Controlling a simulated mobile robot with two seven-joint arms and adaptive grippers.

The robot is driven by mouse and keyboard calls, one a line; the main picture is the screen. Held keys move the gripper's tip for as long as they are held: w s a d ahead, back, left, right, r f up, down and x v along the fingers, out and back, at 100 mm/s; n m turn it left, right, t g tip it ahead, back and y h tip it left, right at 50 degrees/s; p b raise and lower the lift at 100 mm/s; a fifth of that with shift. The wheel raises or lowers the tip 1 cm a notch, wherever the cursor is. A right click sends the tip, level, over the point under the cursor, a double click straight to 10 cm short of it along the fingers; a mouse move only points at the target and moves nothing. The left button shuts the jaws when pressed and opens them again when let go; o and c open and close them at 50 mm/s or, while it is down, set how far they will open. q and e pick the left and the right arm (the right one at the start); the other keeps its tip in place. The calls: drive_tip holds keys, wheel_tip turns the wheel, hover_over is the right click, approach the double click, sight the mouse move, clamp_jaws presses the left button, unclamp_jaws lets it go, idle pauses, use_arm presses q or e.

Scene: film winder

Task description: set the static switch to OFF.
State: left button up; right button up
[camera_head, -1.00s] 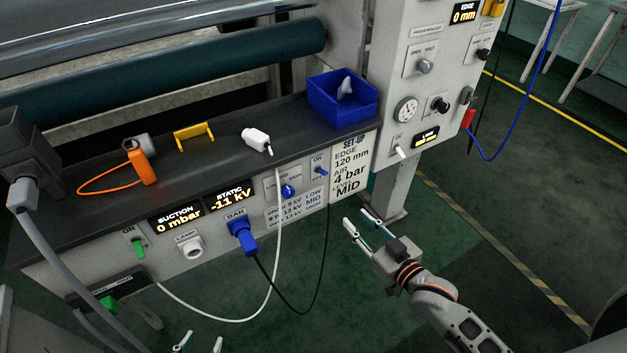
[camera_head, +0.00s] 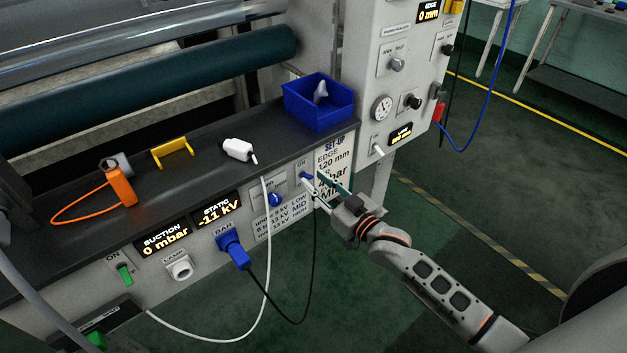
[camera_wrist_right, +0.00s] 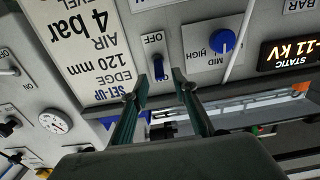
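The static switch (camera_head: 305,177) is a small blue lever on the console's front panel, right of the blue knob. In the right wrist view, which shows the panel upside down, the switch (camera_wrist_right: 158,68) points away from its OFF label (camera_wrist_right: 152,38). My right gripper (camera_head: 317,184) is at the panel beside the switch. In the wrist view, its two fingers (camera_wrist_right: 157,86) are apart with nothing between them, and the lever lies just beyond the gap between the tips. I cannot tell whether a finger touches it. The STATIC display (camera_head: 217,211) reads -11 kV. My left gripper is out of view.
The blue knob (camera_head: 275,200) and the blue BAR plug (camera_head: 232,250) with its black cable are to the left. A white cable hangs in front of the panel. A blue bin (camera_head: 319,103) stands on the ledge above. The grey control column (camera_head: 369,100) rises at right.

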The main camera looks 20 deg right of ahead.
drive_tip(key=shift+w+a, duration=0.25)
drive_tip(key=shift+w, duration=0.4)
clamp_jaws()
drive_tip(key=shift+f, duration=0.1)
